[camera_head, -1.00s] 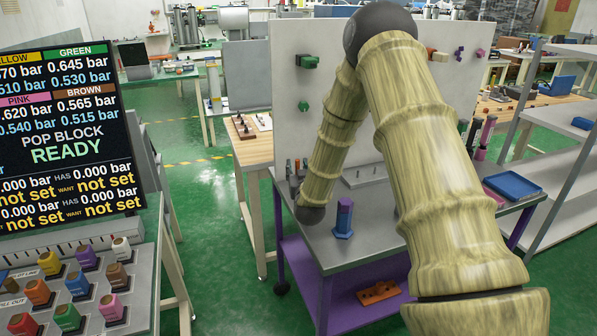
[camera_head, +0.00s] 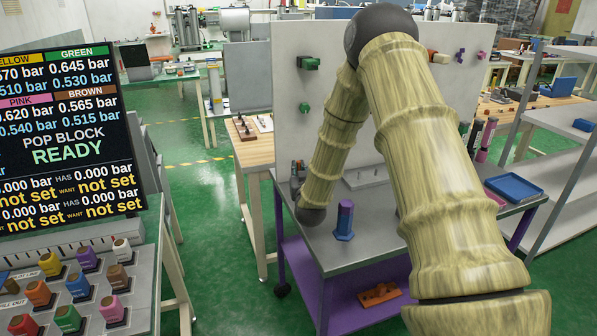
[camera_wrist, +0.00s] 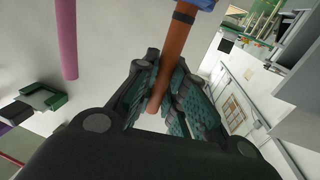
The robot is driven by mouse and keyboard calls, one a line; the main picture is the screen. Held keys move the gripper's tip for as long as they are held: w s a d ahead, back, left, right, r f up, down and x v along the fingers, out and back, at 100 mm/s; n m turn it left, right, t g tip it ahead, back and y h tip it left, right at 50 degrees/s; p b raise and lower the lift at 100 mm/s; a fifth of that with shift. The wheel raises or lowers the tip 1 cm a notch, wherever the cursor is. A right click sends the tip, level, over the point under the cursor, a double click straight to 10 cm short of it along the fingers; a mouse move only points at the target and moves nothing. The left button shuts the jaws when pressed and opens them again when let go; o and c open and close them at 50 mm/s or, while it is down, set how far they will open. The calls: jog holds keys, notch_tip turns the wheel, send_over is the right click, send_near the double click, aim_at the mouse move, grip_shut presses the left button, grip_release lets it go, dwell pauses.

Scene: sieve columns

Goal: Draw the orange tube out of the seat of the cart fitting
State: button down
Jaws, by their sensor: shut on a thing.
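The orange tube (camera_wrist: 178,48) shows in the wrist view as a slanting brownish-orange rod. A dark band circles it near the top of the picture. Its near end lies between the ridged fingers of my gripper (camera_wrist: 168,100), which are shut on it. At the top edge the tube meets a blue part (camera_wrist: 199,4); I cannot tell whether it is still seated there. In the head view my arm hides most of the gripper and tube; only small dark shapes show left of my wrist, above the cart top (camera_head: 380,238).
A pink tube (camera_wrist: 67,40) hangs to the left in the wrist view. In the head view a blue-purple post (camera_head: 344,218) stands on the cart. A blue tray (camera_head: 514,187) lies at its right. A pale upright panel (camera_head: 290,110) rises behind.

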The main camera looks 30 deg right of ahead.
jog(key=shift+r, duration=0.2)
jog(key=shift+r+p, duration=1.75)
jog(key=shift+r, duration=1.25)
